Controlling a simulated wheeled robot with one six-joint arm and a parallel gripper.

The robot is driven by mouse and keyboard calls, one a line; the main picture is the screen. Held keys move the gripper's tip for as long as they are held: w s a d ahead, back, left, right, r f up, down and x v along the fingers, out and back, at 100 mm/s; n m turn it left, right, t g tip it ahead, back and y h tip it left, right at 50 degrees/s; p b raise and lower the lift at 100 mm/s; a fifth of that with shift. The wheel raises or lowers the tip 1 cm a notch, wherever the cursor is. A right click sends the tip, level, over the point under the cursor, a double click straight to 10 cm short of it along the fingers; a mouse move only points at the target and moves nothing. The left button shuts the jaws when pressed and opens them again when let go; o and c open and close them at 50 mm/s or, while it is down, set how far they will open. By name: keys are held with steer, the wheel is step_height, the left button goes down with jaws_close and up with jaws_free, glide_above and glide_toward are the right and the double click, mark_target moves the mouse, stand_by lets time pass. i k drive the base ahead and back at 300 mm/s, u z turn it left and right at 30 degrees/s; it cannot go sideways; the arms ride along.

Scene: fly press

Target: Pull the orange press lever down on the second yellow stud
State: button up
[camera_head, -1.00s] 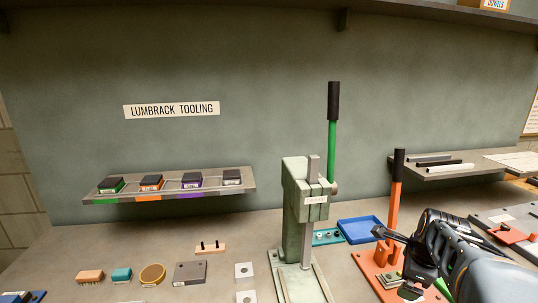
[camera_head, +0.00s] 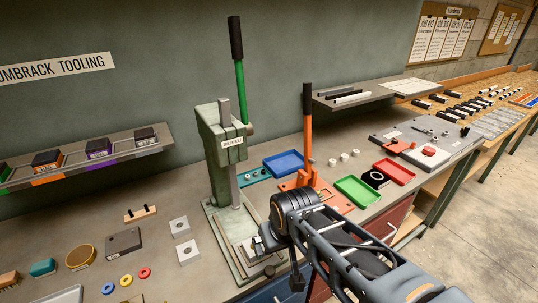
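The orange press (camera_head: 307,165) stands right of the tall green press. Its orange lever (camera_head: 308,135) with a black grip points straight up. No yellow stud can be made out; the work area is behind my arm or too small to see. My gripper (camera_head: 278,262) is in front and to the left of the orange press, over the front of the green press's base. Its two dark fingers look spread apart, with nothing seen between them. It is clear of the lever.
The green press (camera_head: 215,150) with a raised green lever (camera_head: 240,90) stands close left of my gripper. A blue tray (camera_head: 284,163), a green tray (camera_head: 359,191) and a red tray (camera_head: 394,171) lie behind and right. A shelf (camera_head: 370,92) hangs above.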

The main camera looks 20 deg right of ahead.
mark_target(307, 103)
steer(key=u, duration=3.15)
steer(key=k, duration=1.95)
steer(key=z, duration=1.65)
steer(key=i, duration=0.5)
steer(key=z, duration=0.05)
